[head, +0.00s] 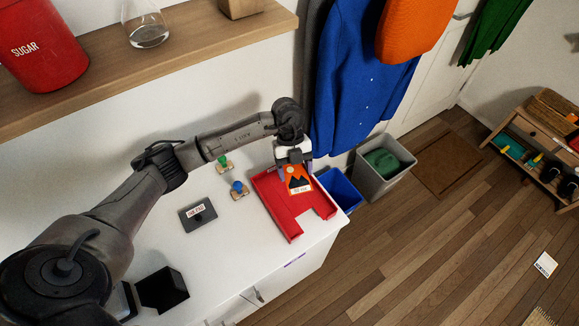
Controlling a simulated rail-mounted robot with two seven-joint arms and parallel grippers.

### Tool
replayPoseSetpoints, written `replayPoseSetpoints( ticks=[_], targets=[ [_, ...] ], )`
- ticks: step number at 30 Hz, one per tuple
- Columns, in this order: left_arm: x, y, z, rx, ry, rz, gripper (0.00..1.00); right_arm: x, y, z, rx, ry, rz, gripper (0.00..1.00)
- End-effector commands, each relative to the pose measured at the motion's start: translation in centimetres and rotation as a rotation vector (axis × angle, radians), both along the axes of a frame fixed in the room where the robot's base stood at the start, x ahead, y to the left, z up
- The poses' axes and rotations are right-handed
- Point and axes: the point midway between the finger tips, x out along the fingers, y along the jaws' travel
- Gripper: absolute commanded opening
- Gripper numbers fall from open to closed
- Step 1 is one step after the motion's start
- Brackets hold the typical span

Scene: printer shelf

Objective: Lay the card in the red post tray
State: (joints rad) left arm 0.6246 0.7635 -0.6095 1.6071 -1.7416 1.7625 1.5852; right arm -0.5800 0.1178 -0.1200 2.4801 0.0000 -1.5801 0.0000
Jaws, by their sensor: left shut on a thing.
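The card (299,184) is orange with a dark picture and a pale label strip at its lower edge. My left gripper (296,166) is shut on the card's upper edge and points down. The red post tray (288,226) lies on the white cabinet top near its right end. The card hangs over the tray's back part; I cannot tell whether it touches the tray. The gripper's fingertips are partly hidden by the card and the wrist. My right gripper is not in view.
Stamps with a green knob (223,162) and a blue knob (238,188), a dark labelled pad (198,214) and a black box (162,289) stand on the white top (240,250). A wooden shelf (200,50) overhangs the back. A blue bin (342,190) stands beyond the right edge.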

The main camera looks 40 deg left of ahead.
Motion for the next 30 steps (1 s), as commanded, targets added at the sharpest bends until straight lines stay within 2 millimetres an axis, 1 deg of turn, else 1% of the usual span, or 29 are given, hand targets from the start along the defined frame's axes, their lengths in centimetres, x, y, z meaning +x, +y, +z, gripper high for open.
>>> replayPoseSetpoints(
  ticks=[1, 3, 6, 9, 14, 20, 30],
  targets=[
    [-0.3, 0.4, -0.3, -0.007, 0.006, 0.072, 0.26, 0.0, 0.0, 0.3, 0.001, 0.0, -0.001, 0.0],
    [-0.5, 0.8, -0.6, -0.015, 0.008, 0.157, 0.26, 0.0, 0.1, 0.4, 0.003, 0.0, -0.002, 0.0],
    [-0.6, 1.2, -0.9, -0.022, 0.011, 0.239, 0.26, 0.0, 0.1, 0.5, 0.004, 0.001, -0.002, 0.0],
    [-0.6, 1.4, -1.0, -0.027, 0.01, 0.281, 0.26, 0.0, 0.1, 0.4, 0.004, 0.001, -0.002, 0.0],
    [-0.6, 1.4, -1.4, -0.029, 0.011, 0.299, 0.26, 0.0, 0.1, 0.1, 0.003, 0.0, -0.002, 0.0],
    [-0.7, 1.4, -2.4, -0.029, 0.011, 0.297, 0.26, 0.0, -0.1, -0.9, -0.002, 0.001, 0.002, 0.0],
    [-0.6, 1.4, -5.0, -0.03, 0.01, 0.295, 0.26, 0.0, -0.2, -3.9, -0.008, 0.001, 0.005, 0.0]
  ],
)
